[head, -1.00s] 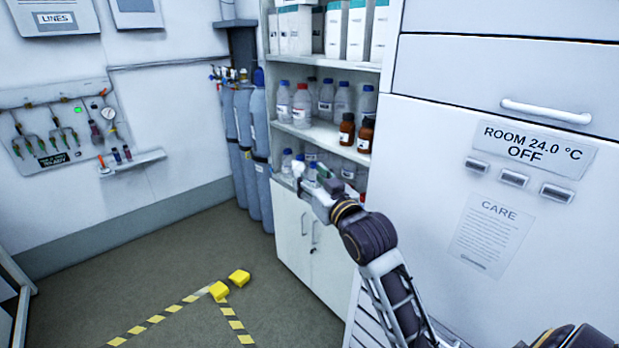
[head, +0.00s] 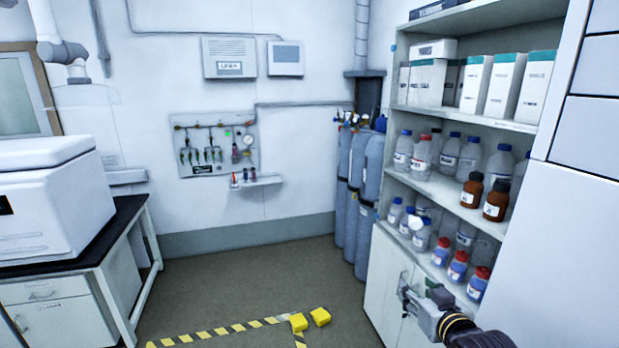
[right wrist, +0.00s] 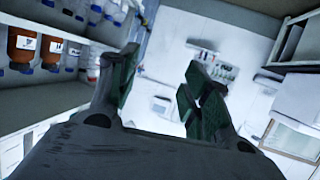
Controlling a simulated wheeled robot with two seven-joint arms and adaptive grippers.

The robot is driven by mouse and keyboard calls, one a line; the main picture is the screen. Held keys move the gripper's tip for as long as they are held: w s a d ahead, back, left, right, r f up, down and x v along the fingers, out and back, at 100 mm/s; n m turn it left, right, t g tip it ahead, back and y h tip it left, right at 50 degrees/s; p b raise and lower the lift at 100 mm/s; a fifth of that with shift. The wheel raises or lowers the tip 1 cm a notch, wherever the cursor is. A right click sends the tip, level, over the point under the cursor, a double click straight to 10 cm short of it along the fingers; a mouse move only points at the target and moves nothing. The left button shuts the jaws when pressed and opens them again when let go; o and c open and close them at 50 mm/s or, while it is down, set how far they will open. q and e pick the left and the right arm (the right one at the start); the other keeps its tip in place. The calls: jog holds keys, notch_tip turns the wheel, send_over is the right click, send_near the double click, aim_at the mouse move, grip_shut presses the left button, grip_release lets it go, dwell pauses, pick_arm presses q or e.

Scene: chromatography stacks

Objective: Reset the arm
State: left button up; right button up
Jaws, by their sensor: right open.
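My right gripper (head: 408,296) is low at the lower right of the head view, in front of the white cabinet doors under the bottle shelf. In the right wrist view its two green-padded fingers (right wrist: 160,92) stand apart with nothing between them. The gripper is open and empty. Part of my right forearm shows at the bottom edge of the head view. My left gripper is not in view.
A shelf unit (head: 455,205) at the right holds several bottles and boxes. Gas cylinders (head: 362,190) stand in the far corner. A bench (head: 130,215) with a white instrument (head: 50,200) is at the left. Yellow blocks (head: 320,316) and striped tape lie on the otherwise open floor.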

jog(key=s+a+f+n+g, duration=0.25)
jog(key=s+f+g, duration=0.75)
jog(key=s+f, duration=1.25)
notch_tip(320, 180, down, 37)
jog(key=s+g+b, duration=0.1)
jog(key=g, duration=0.1)
jog(key=s+d+f, duration=0.3)
jog(key=s+f, duration=1.5)
jog(key=s, duration=0.4)
jog(key=shift+d+f+g+b, duration=0.15)
jog(key=shift+f+g+b, duration=0.2)
jog(key=shift+g+b, duration=0.1)
jog(key=shift+m, duration=0.25)
